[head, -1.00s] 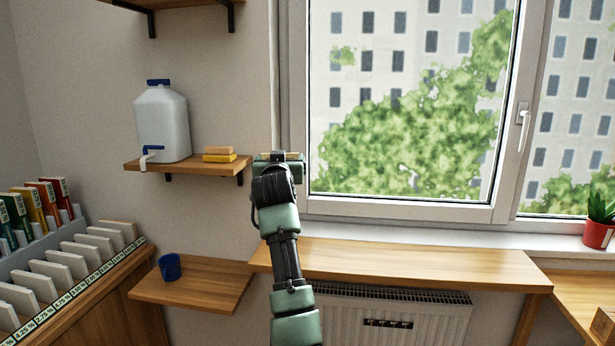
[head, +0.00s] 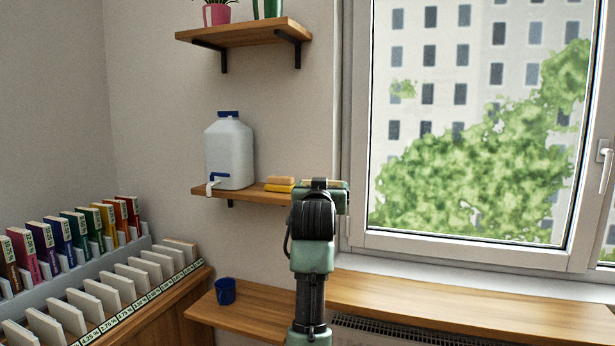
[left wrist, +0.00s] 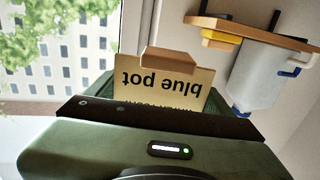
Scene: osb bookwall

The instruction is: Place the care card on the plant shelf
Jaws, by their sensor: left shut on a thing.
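My left gripper (head: 320,184) is seen from behind in the head view, in front of the wall between the middle shelf and the window. It is shut on the care card (left wrist: 188,88), a tan card that reads "blue pot", upside down in the left wrist view. A tan block-like piece (left wrist: 168,61) overlaps the card's top edge. In the head view the gripper body hides most of the card. The upper wall shelf (head: 245,34) bears a pink pot (head: 217,15) and a green pot (head: 268,8), both cut off by the frame's top. My right gripper is not in view.
The middle shelf (head: 262,194) holds a white water canister (head: 229,155) and sponges (head: 280,185). A blue cup (head: 225,291) stands on a low shelf (head: 240,320). A rack of books and white cards is at the left. The window sill board (head: 460,310) is clear.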

